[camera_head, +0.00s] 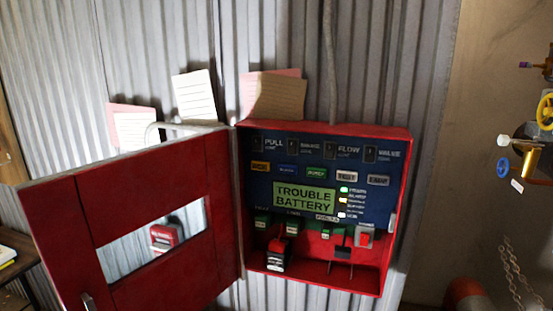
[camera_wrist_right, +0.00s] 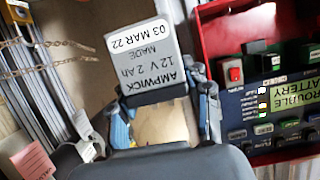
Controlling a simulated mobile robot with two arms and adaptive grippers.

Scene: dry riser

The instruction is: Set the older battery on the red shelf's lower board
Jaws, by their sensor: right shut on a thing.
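In the right wrist view, my right gripper (camera_wrist_right: 156,92) is shut on a grey battery (camera_wrist_right: 150,60). Its upside-down label reads AMPWICK 12V 2Ah, with a white date sticker reading 03 MAR 22. The battery is held in front of the wall, to the left of the red cabinet in that view. No second battery's date can be read, so I cannot compare ages. No red shelf can be clearly made out. My left gripper is not in the head view, and neither is my right one.
The red cabinet (camera_head: 400,170) hangs on corrugated metal with its door (camera_head: 70,235) swung open to the left. Its display (camera_head: 304,197) reads TROUBLE BATTERY. A dark-and-red block (camera_head: 277,254) sits low inside. Valves (camera_head: 524,150) and chains (camera_head: 511,268) are at right.

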